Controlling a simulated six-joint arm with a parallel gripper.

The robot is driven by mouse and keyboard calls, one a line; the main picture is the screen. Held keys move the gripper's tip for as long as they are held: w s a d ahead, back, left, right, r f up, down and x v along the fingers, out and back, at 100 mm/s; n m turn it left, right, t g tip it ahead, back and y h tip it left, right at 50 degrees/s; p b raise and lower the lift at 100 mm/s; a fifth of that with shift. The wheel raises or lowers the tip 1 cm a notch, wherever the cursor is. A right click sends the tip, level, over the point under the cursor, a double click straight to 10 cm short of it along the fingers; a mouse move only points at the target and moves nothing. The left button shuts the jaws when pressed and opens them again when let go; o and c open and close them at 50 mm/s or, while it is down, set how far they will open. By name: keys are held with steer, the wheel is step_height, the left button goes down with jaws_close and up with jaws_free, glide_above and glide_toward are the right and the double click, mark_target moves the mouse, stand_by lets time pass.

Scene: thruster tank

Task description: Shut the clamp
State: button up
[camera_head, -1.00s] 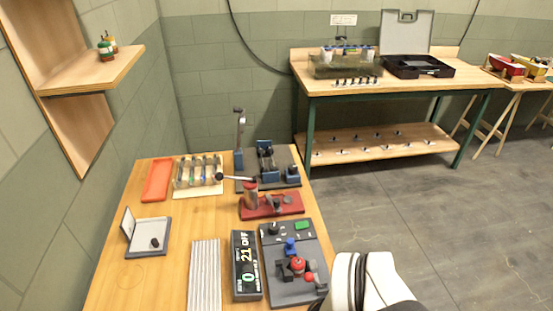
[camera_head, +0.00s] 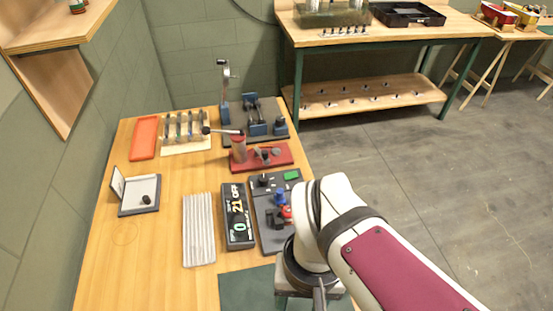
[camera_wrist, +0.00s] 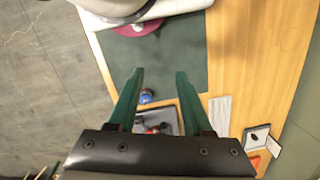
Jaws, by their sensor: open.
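A grey panel (camera_head: 268,238) on the wooden bench carries a blue knob (camera_head: 279,197) and a red-handled piece (camera_head: 287,212), partly behind my arm. At the back, a dark base (camera_head: 232,137) carries blue blocks and a tall upright lever (camera_head: 225,85). I cannot tell for sure which of these is the clamp. In the wrist view my gripper (camera_wrist: 160,73) is open and empty, with two green fingers apart. No finger visibly touches anything.
A red base with a cylinder and black-knobbed lever (camera_head: 265,159) stands behind the panel. A display box (camera_head: 236,229), ribbed plate (camera_head: 198,228), open case (camera_head: 137,207) and orange tray (camera_head: 145,138) lie left. A dark green mat (camera_head: 245,290) is at the front.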

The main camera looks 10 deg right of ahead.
steer(key=w+n+h, duration=0.1)
steer(key=n, duration=0.2)
steer(key=w+f+n+h, duration=0.1)
steer(key=n+h, duration=0.1)
steer(key=n, duration=0.1)
steer(key=w+d+f+n+g+h, duration=0.1)
steer(key=n+h, duration=0.1)
steer(key=n, duration=0.1)
steer(key=shift+w+f+n, duration=0.15)
steer(key=shift+f+n, duration=0.05)
steer(key=shift+n, duration=0.1)
steer(key=c, duration=0.5)
steer(key=w+n+h, duration=0.1)
steer(key=n, duration=0.1)
steer(key=w+f+n+h, duration=0.1)
steer(key=w+a+n+t, duration=0.1)
steer(key=n, duration=0.1)
steer(key=shift+f+n+h, duration=0.25)
steer(key=shift+n+h, duration=0.05)
steer(key=shift+h, duration=0.1)
jaws_close()
steer(key=w+a+f+n+t+h, duration=0.1)
steer(key=w+a+f+n+t, duration=0.1)
steer(key=n, duration=0.4)
steer(key=w+a+f+n+t+h, duration=0.2)
steer(key=w+a+n+t, duration=0.2)
steer(key=a+n, duration=0.2)
steer(key=shift+w+f+n+t, duration=0.15)
steer(key=shift+f+n+t, duration=0.15)
steer(key=shift+n, duration=0.4)
